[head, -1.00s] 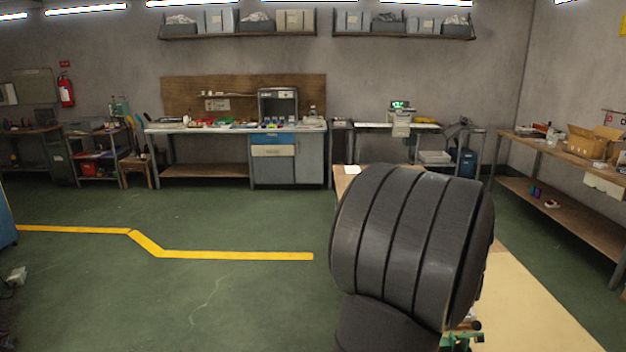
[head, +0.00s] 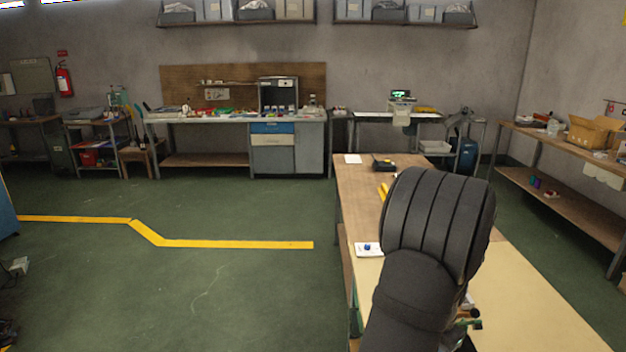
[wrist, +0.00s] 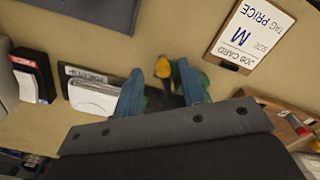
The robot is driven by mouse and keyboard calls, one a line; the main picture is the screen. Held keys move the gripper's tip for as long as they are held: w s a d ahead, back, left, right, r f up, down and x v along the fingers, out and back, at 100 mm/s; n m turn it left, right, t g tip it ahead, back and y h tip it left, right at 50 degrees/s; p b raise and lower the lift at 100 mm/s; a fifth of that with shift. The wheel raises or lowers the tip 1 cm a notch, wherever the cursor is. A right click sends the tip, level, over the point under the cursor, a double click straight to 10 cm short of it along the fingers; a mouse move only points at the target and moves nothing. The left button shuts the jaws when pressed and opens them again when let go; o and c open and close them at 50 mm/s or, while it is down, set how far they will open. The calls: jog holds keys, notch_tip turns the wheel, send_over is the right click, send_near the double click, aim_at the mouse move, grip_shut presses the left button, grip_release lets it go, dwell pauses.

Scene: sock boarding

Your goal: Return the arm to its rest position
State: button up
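My arm's dark, ribbed link rises in front of the workbench (head: 360,200) in the head view and hides part of it. My gripper is hidden there. In the wrist view my gripper's (wrist: 160,85) two blue fingers stand apart, pointing toward the beige bench top. A small yellow-orange piece (wrist: 162,68) shows between them, beyond the tips. I see no finger touching it, and nothing appears clamped. A clipboard job card (wrist: 250,35) marked "M" and "TAG PRICE" lies on one side. A holder with white sheets (wrist: 95,95) is on the other side.
A red-and-black box (wrist: 28,75) and a dark grey panel (wrist: 90,10) lie near the holder. A wooden tray (wrist: 285,120) with a red item is at the right. Green floor left is open.

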jog(key=shift+s+d+n, duration=0.15)
jog(key=shift+s+n, duration=0.05)
jog(key=shift+n, duration=0.5)
jog(key=shift+s+d+n, duration=0.15)
jog(key=shift+n, duration=0.55)
